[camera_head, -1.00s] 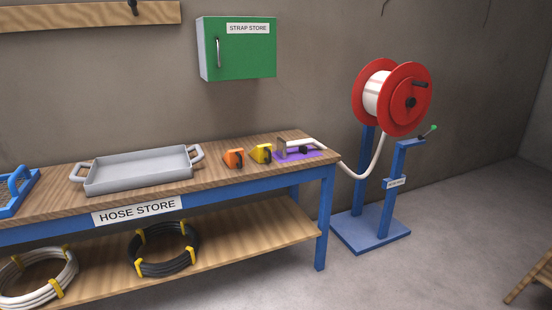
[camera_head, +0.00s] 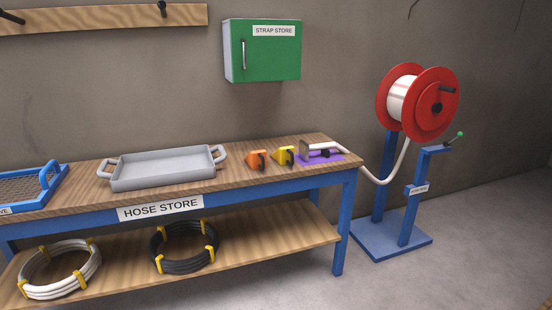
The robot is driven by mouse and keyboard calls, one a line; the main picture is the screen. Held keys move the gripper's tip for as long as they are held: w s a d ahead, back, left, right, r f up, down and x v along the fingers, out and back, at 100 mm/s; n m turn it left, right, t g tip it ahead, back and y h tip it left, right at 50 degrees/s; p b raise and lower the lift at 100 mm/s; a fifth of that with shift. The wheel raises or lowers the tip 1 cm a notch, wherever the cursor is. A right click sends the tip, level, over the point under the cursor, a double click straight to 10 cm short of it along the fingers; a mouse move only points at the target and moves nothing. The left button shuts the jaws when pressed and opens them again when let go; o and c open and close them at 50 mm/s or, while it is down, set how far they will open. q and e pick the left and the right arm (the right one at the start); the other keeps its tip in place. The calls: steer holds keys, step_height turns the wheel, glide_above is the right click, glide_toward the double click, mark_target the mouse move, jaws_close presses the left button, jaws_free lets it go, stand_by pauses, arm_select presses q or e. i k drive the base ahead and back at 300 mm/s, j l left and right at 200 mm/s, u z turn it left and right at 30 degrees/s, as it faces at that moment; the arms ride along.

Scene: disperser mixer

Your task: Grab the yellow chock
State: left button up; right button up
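The yellow chock (camera_head: 284,156) sits on the wooden top of the workbench (camera_head: 235,179), towards its right end. It is a small wedge shape with a dark part on its front. An orange chock (camera_head: 256,160) of similar shape stands just to its left, with a small gap between them. To its right is a purple mat (camera_head: 331,157) with a metal and white hose fitting (camera_head: 320,147) on it. Neither of my grippers shows in the head view.
A grey tray (camera_head: 164,182) with two handles and a blue wire basket (camera_head: 40,187) stand left on the bench. The lower shelf (camera_head: 118,268) holds a white and a black hose coil. A red hose reel (camera_head: 433,105) stands right. Floor at the front right is clear.

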mark_target(284, 156)
steer(key=u, duration=0.35)
steer(key=i+l+u, duration=0.2)
steer(key=u, duration=0.25)
steer(key=i+l+u, duration=0.15)
steer(key=l+u, duration=0.25)
steer(key=i+l+u, duration=0.1)
steer(key=l, duration=0.35)
steer(key=i+l+u, duration=0.1)
steer(key=l, duration=0.4)
steer(key=i+l+u, duration=0.15)
steer(key=l, duration=0.3)
steer(key=l+u, duration=0.1)
steer(key=l, duration=0.4)
steer(key=i, duration=0.05)
